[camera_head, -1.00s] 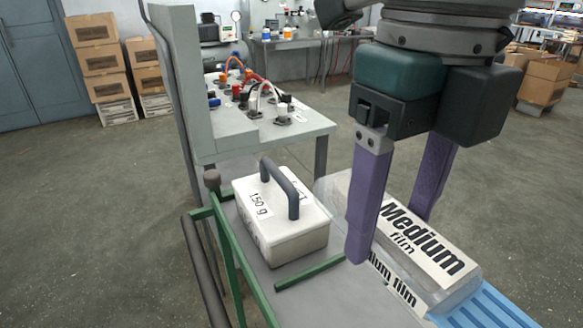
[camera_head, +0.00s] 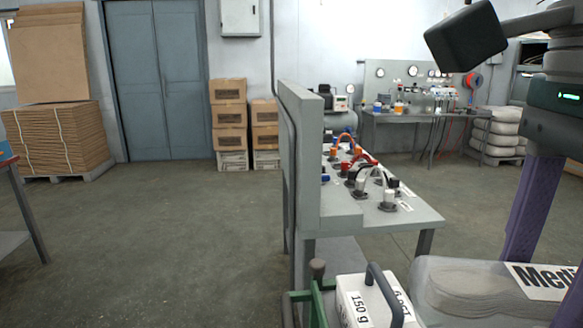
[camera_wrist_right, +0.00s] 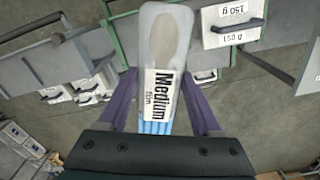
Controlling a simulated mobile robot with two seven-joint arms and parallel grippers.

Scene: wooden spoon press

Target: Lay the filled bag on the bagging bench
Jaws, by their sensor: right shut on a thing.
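The filled bag (camera_head: 470,290) is clear, with a pale oval shape inside and a white label reading "Medium film". It lies at the lower right of the head view. The bag (camera_wrist_right: 166,42) also shows in the wrist view, with blue strips at its near end. My right gripper (camera_wrist_right: 160,76) is shut on the bag, with its purple fingers on both sides. My left gripper is not in view. I cannot tell which surface is the bagging bench.
A white 150 g box (camera_head: 372,300) with a dark handle stands left of the bag, beside a green rail (camera_head: 318,300). A grey bench (camera_head: 415,213) with hoses stands behind. A table edge (camera_head: 22,205) shows at far left. Open floor (camera_head: 170,240) lies between.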

